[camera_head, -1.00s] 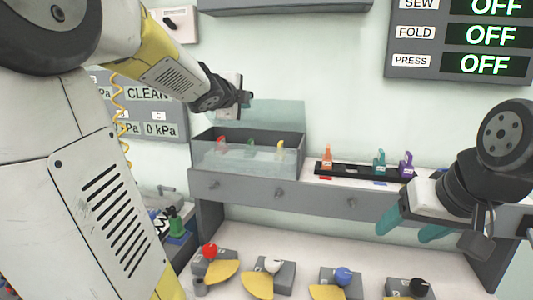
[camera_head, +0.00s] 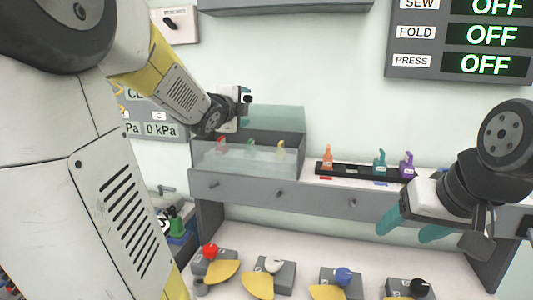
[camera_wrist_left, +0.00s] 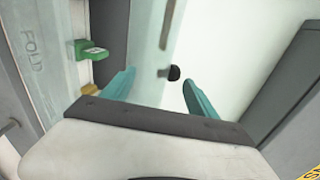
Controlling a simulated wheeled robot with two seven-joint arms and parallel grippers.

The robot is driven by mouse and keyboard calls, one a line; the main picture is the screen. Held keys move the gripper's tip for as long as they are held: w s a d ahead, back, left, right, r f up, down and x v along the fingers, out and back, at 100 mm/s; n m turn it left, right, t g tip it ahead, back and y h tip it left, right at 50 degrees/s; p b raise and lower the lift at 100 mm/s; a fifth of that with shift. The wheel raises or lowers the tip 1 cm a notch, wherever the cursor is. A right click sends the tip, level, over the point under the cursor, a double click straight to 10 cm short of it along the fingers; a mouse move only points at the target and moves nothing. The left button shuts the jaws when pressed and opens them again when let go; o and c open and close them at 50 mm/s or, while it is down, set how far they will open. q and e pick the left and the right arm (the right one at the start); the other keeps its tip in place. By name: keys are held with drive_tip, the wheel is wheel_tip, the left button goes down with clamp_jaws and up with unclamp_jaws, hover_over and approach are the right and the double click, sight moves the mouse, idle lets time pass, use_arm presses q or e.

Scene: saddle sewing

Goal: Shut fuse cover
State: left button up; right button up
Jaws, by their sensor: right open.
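The fuse cover (camera_head: 283,117) is a clear, teal-tinted panel raised at the back of the grey fuse box (camera_head: 230,188) on the shelf. My left gripper (camera_head: 244,102) is at the panel's upper left, partly hidden by its own wrist. In the left wrist view its two teal fingers (camera_wrist_left: 160,92) are apart, with the clear panel and a black knob (camera_wrist_left: 174,73) beyond them; contact cannot be told. My right gripper (camera_head: 412,228) is open and empty at the right.
A black rack (camera_head: 348,171) with orange, teal and purple fuses stands right of the box. Below, grey blocks with red, white, blue and black knobs and yellow plates (camera_head: 258,286) line the table. A display (camera_head: 460,45) reading OFF hangs at upper right.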

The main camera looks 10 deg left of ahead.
use_arm(q)
drive_tip(key=shift+s, duration=0.1)
drive_tip(key=s+r, duration=0.1)
drive_tip(key=s, duration=0.5)
drive_tip(key=shift+s+a, duration=0.2)
drive_tip(key=shift+s, duration=0.2)
idle(0.3)
